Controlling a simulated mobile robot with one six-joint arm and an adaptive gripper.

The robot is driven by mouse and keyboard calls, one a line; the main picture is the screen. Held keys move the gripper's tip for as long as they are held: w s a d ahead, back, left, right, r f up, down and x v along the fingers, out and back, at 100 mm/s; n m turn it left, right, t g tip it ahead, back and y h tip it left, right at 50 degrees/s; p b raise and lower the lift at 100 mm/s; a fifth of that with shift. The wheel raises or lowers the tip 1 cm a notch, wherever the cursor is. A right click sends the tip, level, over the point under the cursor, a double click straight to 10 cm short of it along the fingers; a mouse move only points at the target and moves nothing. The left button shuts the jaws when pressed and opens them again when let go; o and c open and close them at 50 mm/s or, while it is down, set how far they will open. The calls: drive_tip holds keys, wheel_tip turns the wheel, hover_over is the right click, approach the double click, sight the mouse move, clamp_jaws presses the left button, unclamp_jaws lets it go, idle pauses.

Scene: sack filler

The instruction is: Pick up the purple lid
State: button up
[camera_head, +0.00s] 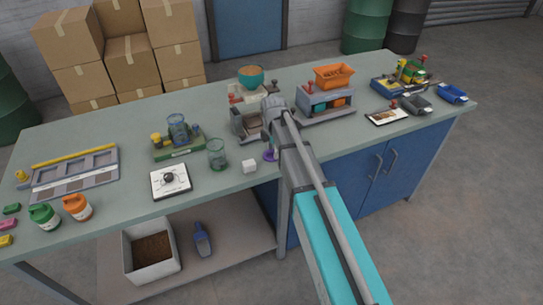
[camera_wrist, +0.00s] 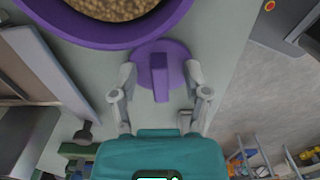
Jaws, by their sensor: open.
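The purple lid (camera_wrist: 168,52) is a round disc with an upright bar handle. It lies on the grey-green worktop, beside the rim of a purple bowl (camera_wrist: 186,10). My gripper (camera_wrist: 160,78) is open, with one finger on each side of the lid's handle in the wrist view; I cannot tell whether the fingers touch it. In the head view a bit of the purple lid (camera_head: 269,155) shows at the left of my arm. My gripper and the purple bowl are hidden there by my arm.
The purple bowl holds tan grains. An orange tray (camera_head: 334,76) on a grey stand is to the right. The worktop's front edge is close.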

idle(0.3)
clamp_jaws()
drive_tip(key=shift+r, duration=0.15)
idle(0.3)
wheel_tip(320, 180, up, 3)
drive_tip(key=p, duration=0.2)
drive_tip(key=shift+f+p, duration=0.2)
drive_tip(key=shift+p, duration=0.2)
drive_tip(key=s+d+r+p, duration=0.2)
drive_tip(key=s+r+p, duration=0.8)
drive_tip(key=s, duration=0.3)
drive_tip(key=shift+s, duration=0.4)
drive_tip(key=shift+r, duration=0.1)
drive_tip(key=shift+w, duration=0.15)
